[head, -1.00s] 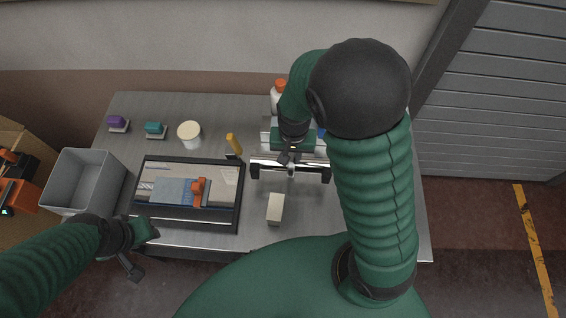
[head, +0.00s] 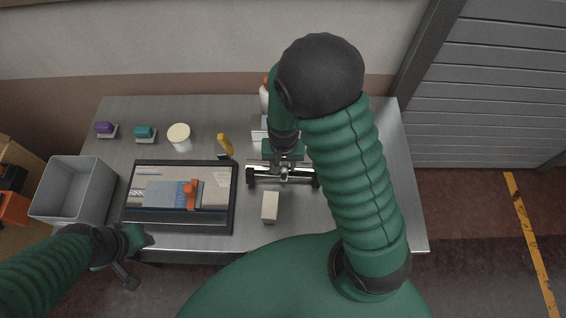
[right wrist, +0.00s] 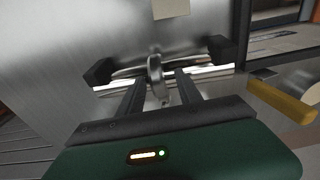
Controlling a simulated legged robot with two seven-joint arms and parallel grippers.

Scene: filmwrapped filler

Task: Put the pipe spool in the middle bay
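The pipe spool seems to be the shiny metal pipe (head: 296,174) with dark end pieces, lying across the table. In the right wrist view the pipe (right wrist: 213,74) runs left to right, with a ring-shaped flange (right wrist: 155,69) at its middle. My right gripper (head: 284,163) is over the pipe's middle. In the right wrist view its fingers (right wrist: 159,78) are apart, one either side of the flange; I cannot tell whether they touch it. My left gripper (head: 136,260) hangs at the table's front left edge, its fingers unclear. I cannot make out the middle bay; my right arm hides part of the area behind the pipe.
A pale block (head: 270,207) stands just in front of the pipe. A yellow-handled tool (head: 225,145), a black-framed tray (head: 234,205) with an orange item, and a grey bin (head: 75,190) lie leftward. A white tub (head: 179,137) stands behind the tray. The table's right side looks clear.

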